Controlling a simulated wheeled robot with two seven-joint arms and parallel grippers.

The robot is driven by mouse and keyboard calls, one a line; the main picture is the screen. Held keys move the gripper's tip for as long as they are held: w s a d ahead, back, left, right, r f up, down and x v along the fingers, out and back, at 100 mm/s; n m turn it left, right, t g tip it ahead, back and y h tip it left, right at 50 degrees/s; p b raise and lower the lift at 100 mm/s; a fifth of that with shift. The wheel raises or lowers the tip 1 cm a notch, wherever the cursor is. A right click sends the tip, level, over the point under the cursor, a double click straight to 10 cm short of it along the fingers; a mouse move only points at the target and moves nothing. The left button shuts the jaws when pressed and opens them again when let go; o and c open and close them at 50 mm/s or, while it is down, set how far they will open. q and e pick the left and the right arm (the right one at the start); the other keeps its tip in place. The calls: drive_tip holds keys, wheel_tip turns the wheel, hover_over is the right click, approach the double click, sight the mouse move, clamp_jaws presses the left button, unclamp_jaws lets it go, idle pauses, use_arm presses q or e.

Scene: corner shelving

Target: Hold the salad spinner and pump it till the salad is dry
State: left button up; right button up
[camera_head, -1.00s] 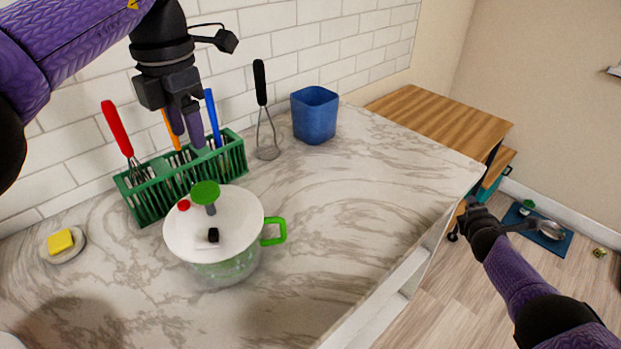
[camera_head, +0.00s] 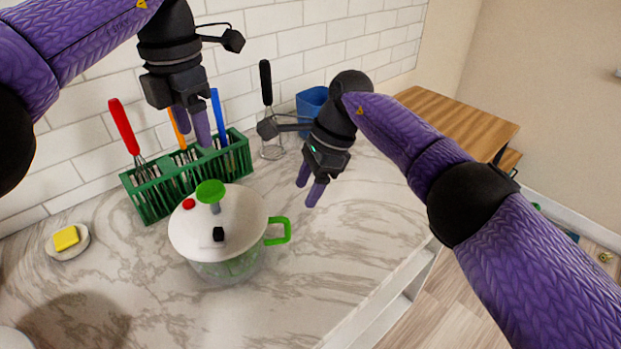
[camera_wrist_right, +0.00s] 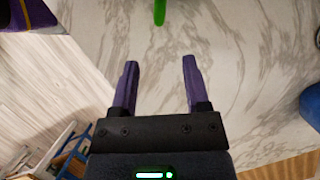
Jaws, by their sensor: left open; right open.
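The salad spinner (camera_head: 238,218) stands upright on the marble counter. It has a white lid, a green pump knob (camera_head: 210,191) on top, a small red button, a black tab and a clear bowl. Its green side handle (camera_head: 279,232) points right; a green tip, likely this handle, shows at the top of the right wrist view (camera_wrist_right: 159,12). My left gripper (camera_head: 193,130) is open and empty above the green rack, behind the spinner. My right gripper (camera_head: 310,186) is open and empty above the counter, right of and behind the handle; its open fingers show in the right wrist view (camera_wrist_right: 158,85).
A green rack (camera_head: 189,178) with a red whisk (camera_head: 124,127) and other utensils stands behind the spinner. A blue cup (camera_head: 310,101) is partly hidden behind my right arm. A yellow sponge (camera_head: 65,238) lies on a dish at left. The counter right of the spinner is clear.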

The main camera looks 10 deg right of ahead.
drive_tip(key=x, duration=0.9)
drive_tip(key=shift+c, duration=0.2)
clamp_jaws()
idle(1.1)
drive_tip(key=shift+c, duration=0.6)
unclamp_jaws()
drive_tip(key=shift+c, duration=0.2)
